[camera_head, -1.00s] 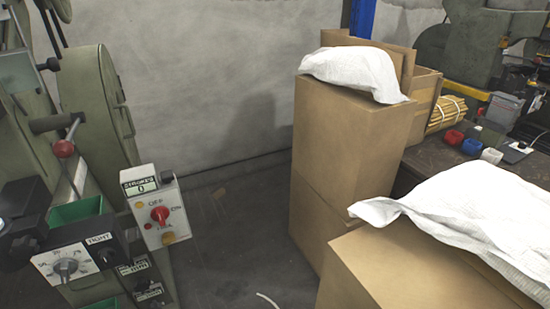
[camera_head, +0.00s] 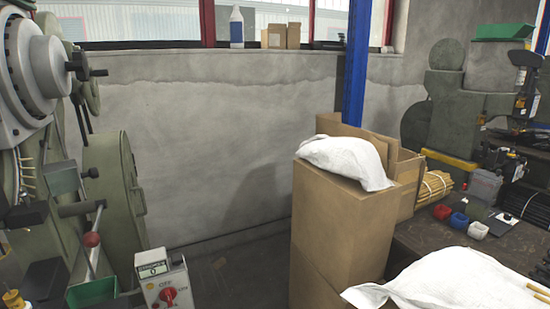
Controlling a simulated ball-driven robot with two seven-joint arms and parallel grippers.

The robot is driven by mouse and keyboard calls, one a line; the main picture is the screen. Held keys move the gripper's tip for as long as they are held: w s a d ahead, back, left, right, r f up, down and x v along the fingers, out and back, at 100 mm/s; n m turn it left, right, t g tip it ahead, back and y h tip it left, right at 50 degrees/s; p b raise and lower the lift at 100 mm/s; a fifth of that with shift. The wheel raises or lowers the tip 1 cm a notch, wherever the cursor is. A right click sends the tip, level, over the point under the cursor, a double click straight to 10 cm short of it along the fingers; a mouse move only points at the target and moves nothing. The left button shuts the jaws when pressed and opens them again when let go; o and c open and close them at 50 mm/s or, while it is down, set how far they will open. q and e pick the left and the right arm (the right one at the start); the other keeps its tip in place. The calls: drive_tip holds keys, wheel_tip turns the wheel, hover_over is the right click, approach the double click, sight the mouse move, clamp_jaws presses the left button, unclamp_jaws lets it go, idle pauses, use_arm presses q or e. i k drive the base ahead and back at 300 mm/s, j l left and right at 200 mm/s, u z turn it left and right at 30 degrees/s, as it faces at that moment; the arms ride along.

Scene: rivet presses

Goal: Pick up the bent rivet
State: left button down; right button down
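I see no bent rivet that I can make out in the head view. Neither of my grippers shows. A green rivet press (camera_head: 112,190) stands at the left, with a round wheel, a red-knobbed lever (camera_head: 92,240) and a green tray (camera_head: 92,292) low down. A control box (camera_head: 163,284) with a small display and a red knob is beside it, cut by the lower edge.
Stacked cardboard boxes (camera_head: 330,235) with a white sack (camera_head: 345,160) on top stand right of centre. Another white sack (camera_head: 450,285) lies at lower right. A dark workbench (camera_head: 425,237) holds red, blue and white items. Another green machine (camera_head: 455,110) stands behind.

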sight(23, 194)
drive_tip(key=u, duration=1.4)
drive_tip(key=i+j+z, duration=0.1)
drive_tip(key=j, duration=0.25)
drive_tip(key=i+j+z, duration=0.15)
drive_tip(key=j, duration=0.2)
